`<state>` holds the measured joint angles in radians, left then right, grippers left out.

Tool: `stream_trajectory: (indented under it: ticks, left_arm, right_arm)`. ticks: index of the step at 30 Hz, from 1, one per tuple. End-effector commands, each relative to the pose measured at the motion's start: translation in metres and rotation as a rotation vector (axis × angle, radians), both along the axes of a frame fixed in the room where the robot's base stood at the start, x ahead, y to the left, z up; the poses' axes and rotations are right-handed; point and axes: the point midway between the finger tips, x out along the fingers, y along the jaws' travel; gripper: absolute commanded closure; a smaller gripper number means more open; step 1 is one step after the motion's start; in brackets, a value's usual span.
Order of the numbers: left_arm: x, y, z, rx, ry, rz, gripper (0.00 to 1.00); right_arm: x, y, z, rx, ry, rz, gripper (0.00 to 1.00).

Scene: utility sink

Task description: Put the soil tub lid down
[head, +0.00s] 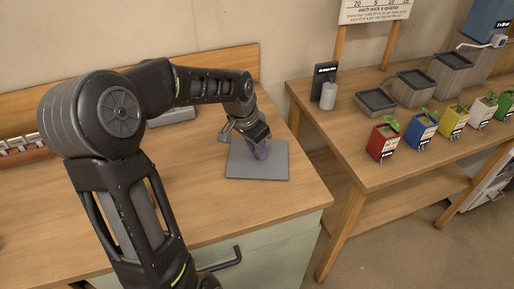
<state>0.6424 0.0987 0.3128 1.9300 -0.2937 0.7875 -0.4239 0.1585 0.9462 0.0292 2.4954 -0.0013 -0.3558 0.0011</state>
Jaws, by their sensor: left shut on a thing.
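The soil tub lid looks like a flat grey square plate (272,168) at the right end of the wooden counter in the head view. My left gripper (260,146) is over the middle of the lid, pointing down, shut on a small purplish-grey part that looks like the lid's handle. The fingertips are partly hidden by the gripper body. The lid looks level and lies on or very close to the counter; I cannot tell if it touches. My right gripper is not in view.
The wooden counter (225,210) is clear in front of the lid. A grey object (172,115) lies behind my left arm. Across a gap, a second table (350,150) holds a dark tray (376,102), grey tubs (413,88), a white cylinder (328,96) and several coloured seedling pots (383,143).

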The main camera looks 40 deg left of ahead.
Motion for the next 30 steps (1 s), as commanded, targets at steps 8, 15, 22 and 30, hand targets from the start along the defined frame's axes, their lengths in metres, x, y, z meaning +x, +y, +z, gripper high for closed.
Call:
stream_trajectory:
  ticks: [8, 15, 22, 30]
  left_arm:
    - [0.000, 0.000, -0.002, 0.000, 0.000, 0.000, 0.60]
    - [0.000, 0.000, -0.002, 0.000, 0.000, 0.000, 0.56]
    - [-0.001, 0.001, 0.008, 0.002, 0.000, 0.001, 0.56]
    - [-0.013, 0.004, 0.053, 0.003, -0.005, 0.001, 0.56]
  right_arm:
    - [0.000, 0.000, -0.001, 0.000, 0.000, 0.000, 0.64]
    - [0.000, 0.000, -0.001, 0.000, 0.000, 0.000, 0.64]
    - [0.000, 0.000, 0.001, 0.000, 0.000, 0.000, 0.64]
    - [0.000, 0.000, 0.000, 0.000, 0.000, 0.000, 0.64]
